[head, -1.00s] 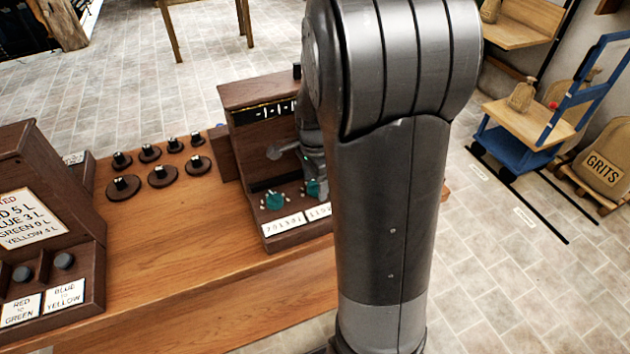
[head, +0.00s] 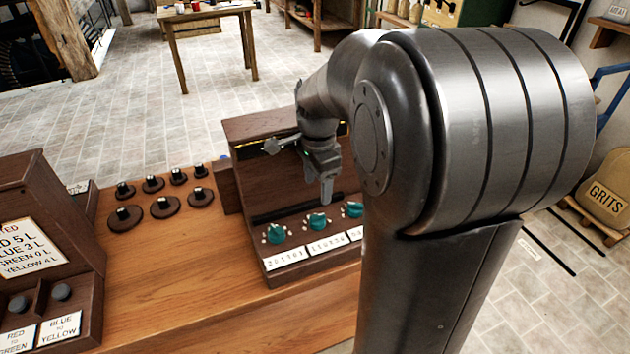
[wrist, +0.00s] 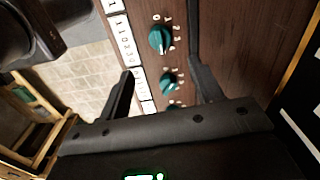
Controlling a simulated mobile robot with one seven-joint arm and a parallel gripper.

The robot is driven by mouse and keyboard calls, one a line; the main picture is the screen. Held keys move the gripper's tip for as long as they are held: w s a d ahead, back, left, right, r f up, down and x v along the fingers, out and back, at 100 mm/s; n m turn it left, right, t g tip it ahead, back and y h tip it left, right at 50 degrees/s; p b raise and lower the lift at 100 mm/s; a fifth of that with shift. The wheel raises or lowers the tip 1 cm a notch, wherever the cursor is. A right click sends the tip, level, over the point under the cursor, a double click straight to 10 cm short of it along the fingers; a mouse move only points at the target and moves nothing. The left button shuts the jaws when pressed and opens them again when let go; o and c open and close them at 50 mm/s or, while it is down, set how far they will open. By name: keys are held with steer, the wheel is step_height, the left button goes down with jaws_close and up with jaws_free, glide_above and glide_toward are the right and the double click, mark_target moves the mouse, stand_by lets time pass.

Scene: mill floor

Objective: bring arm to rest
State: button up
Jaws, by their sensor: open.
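My gripper (head: 325,180) hangs above the wooden panel box (head: 258,127), in front of its upright back. It is empty. In the wrist view my gripper (wrist: 160,85) has its two fingers wide apart, with teal knobs of the panel showing between and beyond them. The teal knobs stand in a row on the box: a left knob (head: 275,233), a middle knob (head: 317,222) and a right knob (head: 353,210). White number labels (head: 285,259) lie below them. My arm hides the right end of the box.
The box stands on a wooden bench (head: 180,285). Left are several dark round knobs (head: 163,207) and a dark console (head: 30,230) with a written sign (head: 27,246). A table (head: 210,12) stands behind on the tiled floor. A GRITS sack (head: 608,190) is at right.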

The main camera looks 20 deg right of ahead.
steer(key=s+a+r+n+t, duration=0.2)
steer(key=s+a+r+n, duration=0.1)
steer(key=s+n, duration=0.5)
steer(key=s+a+r+n+t, duration=0.3)
steer(key=s+a+r+n, duration=0.1)
steer(key=s+n, duration=0.5)
steer(key=shift+a+r+t, duration=0.15)
steer(key=shift+a+t, duration=0.15)
steer(key=shift+a, duration=0.2)
